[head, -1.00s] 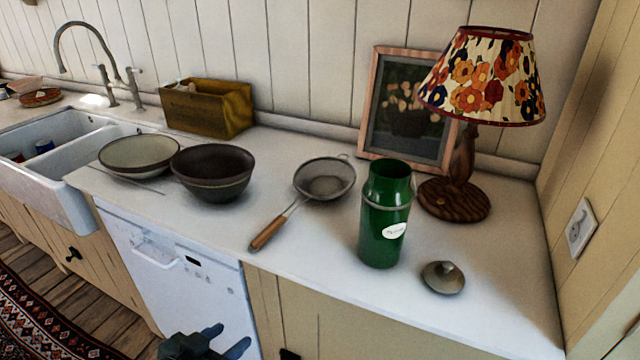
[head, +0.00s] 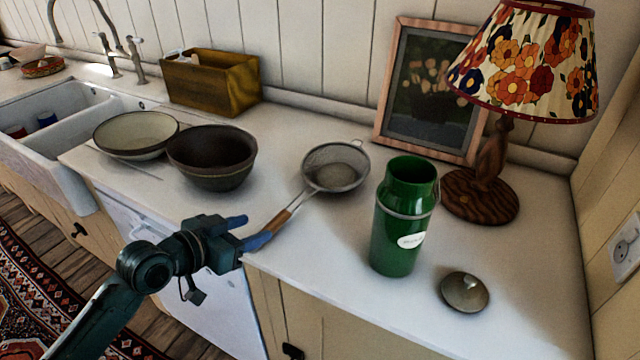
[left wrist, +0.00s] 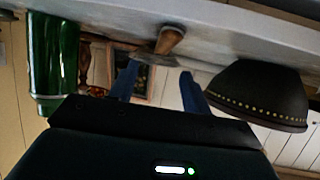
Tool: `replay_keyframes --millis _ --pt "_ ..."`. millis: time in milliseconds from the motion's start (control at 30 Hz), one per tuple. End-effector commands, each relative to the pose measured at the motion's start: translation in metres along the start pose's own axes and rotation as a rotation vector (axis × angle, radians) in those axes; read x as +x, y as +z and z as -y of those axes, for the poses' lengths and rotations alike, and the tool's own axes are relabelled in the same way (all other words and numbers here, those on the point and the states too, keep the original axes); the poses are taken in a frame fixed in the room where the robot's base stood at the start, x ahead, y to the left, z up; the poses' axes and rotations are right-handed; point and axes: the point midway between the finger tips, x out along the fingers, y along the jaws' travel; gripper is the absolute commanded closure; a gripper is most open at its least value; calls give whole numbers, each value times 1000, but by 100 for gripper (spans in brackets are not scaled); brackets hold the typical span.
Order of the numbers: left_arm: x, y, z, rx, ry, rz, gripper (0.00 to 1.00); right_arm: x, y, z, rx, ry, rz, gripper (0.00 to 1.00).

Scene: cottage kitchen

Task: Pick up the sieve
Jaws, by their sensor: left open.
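The sieve (head: 335,167) lies on the white counter, its round mesh bowl toward the wall and its wooden handle pointing to the front edge. My left gripper (head: 248,231) is open at the counter's front edge, close to the handle's end. In the left wrist view, which looks upside down, the wooden handle (left wrist: 171,40) shows just beyond and between the two blue fingers (left wrist: 158,83). I cannot tell whether the fingers touch the handle. My right gripper is not in view.
A dark bowl (head: 212,160) stands left of the sieve, with a pale bowl (head: 135,135) beyond it. A green jar (head: 402,220) stands close on the right, near a small lid (head: 465,292). A lamp (head: 480,195) and framed picture (head: 425,90) stand behind.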

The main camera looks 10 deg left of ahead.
Motion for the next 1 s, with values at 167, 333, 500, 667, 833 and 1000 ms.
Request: replay_keyframes --millis 167,333,500,667,833,1000 --pt "20 -1 0 -2 -1 -1 52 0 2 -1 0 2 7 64" --pt "38 0 0 -2 -1 0 52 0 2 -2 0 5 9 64" --pt "50 0 0 -2 0 0 52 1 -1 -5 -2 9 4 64" --pt "55 0 0 0 0 0 52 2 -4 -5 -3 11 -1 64" --pt "64 -1 1 -2 0 0 52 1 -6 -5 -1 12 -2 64" --pt "78 -2 2 -3 0 0 52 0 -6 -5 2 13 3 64"
